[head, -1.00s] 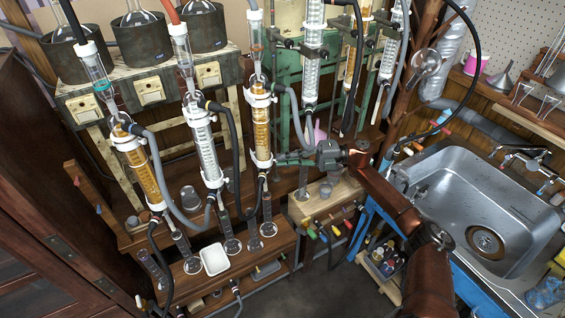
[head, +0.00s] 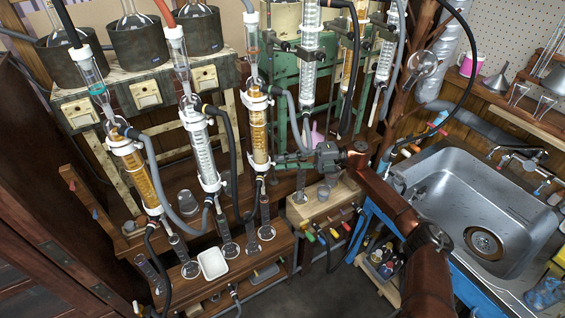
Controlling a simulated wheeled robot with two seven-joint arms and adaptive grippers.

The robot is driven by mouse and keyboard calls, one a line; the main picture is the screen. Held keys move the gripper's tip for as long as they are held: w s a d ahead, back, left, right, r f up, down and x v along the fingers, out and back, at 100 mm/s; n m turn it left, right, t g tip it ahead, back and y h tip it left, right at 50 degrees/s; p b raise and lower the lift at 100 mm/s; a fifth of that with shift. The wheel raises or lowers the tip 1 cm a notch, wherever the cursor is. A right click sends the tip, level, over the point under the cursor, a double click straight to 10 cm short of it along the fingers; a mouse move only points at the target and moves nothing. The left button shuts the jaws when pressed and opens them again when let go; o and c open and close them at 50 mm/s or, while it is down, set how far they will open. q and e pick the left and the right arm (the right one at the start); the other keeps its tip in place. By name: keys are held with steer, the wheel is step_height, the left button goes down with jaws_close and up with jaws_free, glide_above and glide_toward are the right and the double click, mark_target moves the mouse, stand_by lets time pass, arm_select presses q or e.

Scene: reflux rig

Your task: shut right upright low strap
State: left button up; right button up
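Three upright glass condensers stand in a row at the left and middle. The right upright (head: 259,130) holds amber liquid and has a white upper strap (head: 255,101) and a white low strap (head: 259,165) around it. Whether the low strap is open or shut is too small to tell. My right gripper (head: 284,158), dark grey on a copper arm, reaches in from the right. Its fingers point left, close beside the low strap; I cannot tell if they touch it. The finger gap is not clear. My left gripper is out of view.
Grey and black hoses hang around the condensers, one (head: 292,118) just above my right gripper. Glass cylinders and a white tray (head: 213,263) stand on the low wooden bench below. A steel sink (head: 440,195) is at the right.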

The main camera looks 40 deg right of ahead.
steer(key=v, duration=1.1)
steer(key=shift+s+d, duration=0.2)
steer(key=shift+d, duration=0.15)
